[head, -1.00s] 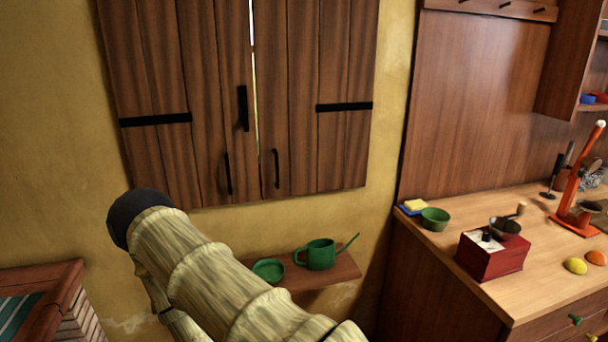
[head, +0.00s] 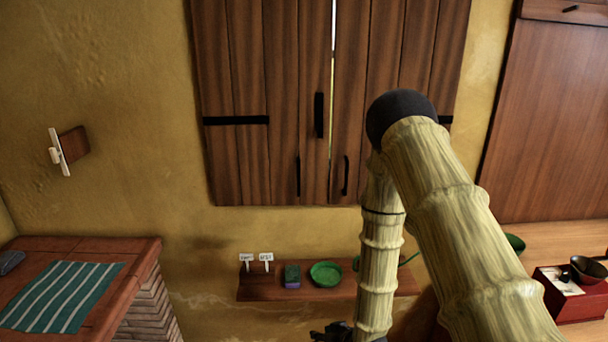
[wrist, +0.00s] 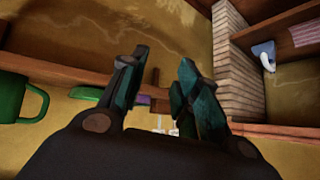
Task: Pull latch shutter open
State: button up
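The wooden shutters hang on the yellow wall in the head view, with a left panel (head: 233,80) and a right panel (head: 385,50). A thin bright gap runs between them. A black upright latch bar (head: 319,115) sits on the left panel beside the gap. Below it are two black handles, one on the left panel (head: 298,176) and one on the right panel (head: 345,175). My arm hides part of the right panel. My gripper (wrist: 162,85) shows two fingers apart with nothing between them. In the head view it is partly cut off at the bottom edge, well below the shutters.
A wall shelf (head: 250,292) below the shutters holds small signs (head: 256,258), a sponge-like block (head: 292,275) and a green dish (head: 326,274). A brick counter with a striped cloth (head: 62,296) stands at left. A wooden counter with a red grinder (head: 575,295) stands at right.

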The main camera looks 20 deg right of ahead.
jog(key=w+d+r+n+t+y+p, duration=0.1)
jog(key=w+d+r+t, duration=0.15)
jog(key=w+r, duration=0.7)
jog(key=w+d+r+n+t+y+p, duration=0.1)
jog(key=w+r+t+p, duration=0.2)
jog(key=r, duration=1.1)
jog(key=w+d+r+n+t+y, duration=0.1)
jog(key=w+d+r+t, duration=0.15)
jog(key=w+r, duration=0.75)
jog(key=r+p+x, duration=0.1)
jog(key=p+x, duration=0.2)
jog(key=x, duration=0.5)
jog(key=shift+a+r+p, duration=0.25)
jog(key=shift+a+p, duration=0.15)
grip_shut()
